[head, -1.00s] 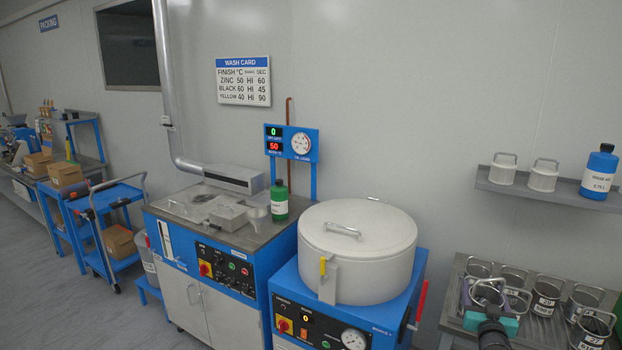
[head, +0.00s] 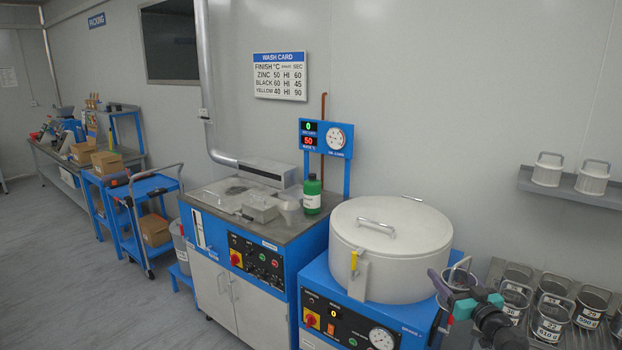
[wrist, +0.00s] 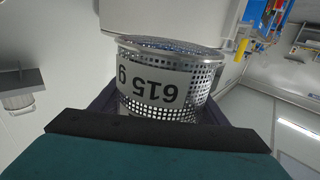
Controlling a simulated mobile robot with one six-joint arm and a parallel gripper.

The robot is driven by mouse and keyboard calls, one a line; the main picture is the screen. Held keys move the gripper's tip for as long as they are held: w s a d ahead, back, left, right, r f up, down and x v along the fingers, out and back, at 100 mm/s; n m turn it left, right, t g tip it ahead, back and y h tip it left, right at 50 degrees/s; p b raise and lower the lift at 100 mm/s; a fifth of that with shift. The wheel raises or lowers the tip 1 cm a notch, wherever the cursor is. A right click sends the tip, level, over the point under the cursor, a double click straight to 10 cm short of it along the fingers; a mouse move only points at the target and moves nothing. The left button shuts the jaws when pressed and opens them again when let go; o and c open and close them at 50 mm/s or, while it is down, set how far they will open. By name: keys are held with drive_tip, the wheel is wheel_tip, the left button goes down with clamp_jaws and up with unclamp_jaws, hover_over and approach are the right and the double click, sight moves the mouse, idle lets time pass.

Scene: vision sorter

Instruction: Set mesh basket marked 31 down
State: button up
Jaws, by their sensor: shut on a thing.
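My gripper (head: 462,290) is at the lower right of the head view, between the white round drum and the rack of baskets. It is shut on a metal mesh basket (head: 459,276), partly hidden by the jaws. In the wrist view the basket (wrist: 165,85) fills the middle between the dark fingers, with a bright rim and perforated wall. Its white label reads "615 g" upside down in that view. The number 31 is not visible. The basket is clear of the bench as far as I can see.
The lidded white drum (head: 390,248) stands on a blue cabinet just left of my gripper. Several marked baskets, one (head: 551,318) among them, stand on the bench at right. A wash station (head: 262,225) and a blue trolley (head: 150,190) are further left. A wall shelf (head: 570,187) holds two canisters.

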drive_tip(key=s+a+f+n+g+y, duration=0.3)
drive_tip(key=a+n+y, duration=0.1)
drive_tip(key=a, duration=0.4)
drive_tip(key=s+a+f+n+g+y, duration=0.3)
drive_tip(key=a+f+n+g+y, duration=0.1)
drive_tip(key=a+y, duration=0.3)
drive_tip(key=shift+a+n+y+b, duration=0.3)
drive_tip(key=shift+a+n, duration=0.2)
drive_tip(key=shift+s+f, duration=0.1)
drive_tip(key=a, duration=0.6)
drive_tip(key=shift+a, duration=0.35)
drive_tip(key=shift+a, duration=0.1)
